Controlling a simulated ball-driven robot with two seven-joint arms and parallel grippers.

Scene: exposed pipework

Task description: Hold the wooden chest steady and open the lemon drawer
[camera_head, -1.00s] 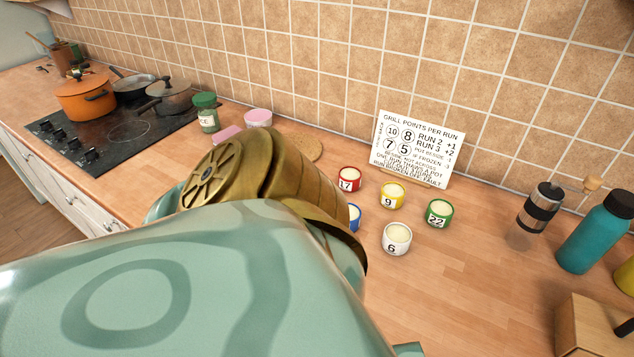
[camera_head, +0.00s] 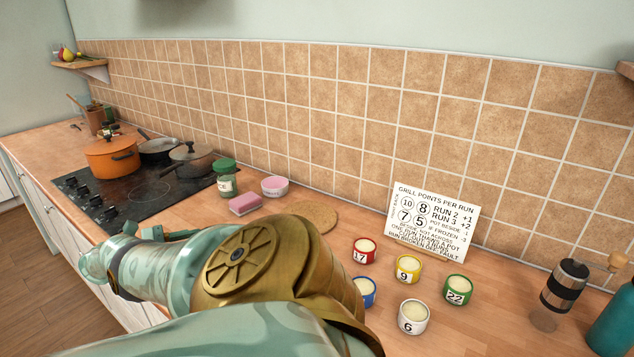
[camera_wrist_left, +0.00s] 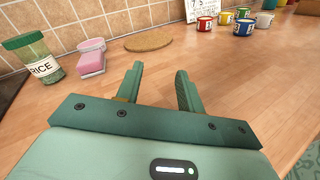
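Neither the wooden chest nor a lemon drawer can be made out in the head view. A brown wooden-looking piece (camera_wrist_left: 308,6) is cut off at the top right corner of the left wrist view; I cannot tell what it is. My left gripper (camera_wrist_left: 158,84) is open and empty above the wooden counter, its fingers apart with bare counter between them. In the head view my left arm covers the lower middle, bent, with its forearm pointing left. My right gripper is in neither view.
The counter (camera_wrist_left: 235,75) is clear ahead of the left gripper. A rice jar (camera_head: 226,178), pink sponge (camera_head: 244,203), pink bowl (camera_head: 274,186) and cork mat (camera_head: 312,215) stand near the wall. Several numbered cups (camera_head: 407,268), a sign (camera_head: 435,222) and a grinder (camera_head: 564,288) are right; pots (camera_head: 112,158) left.

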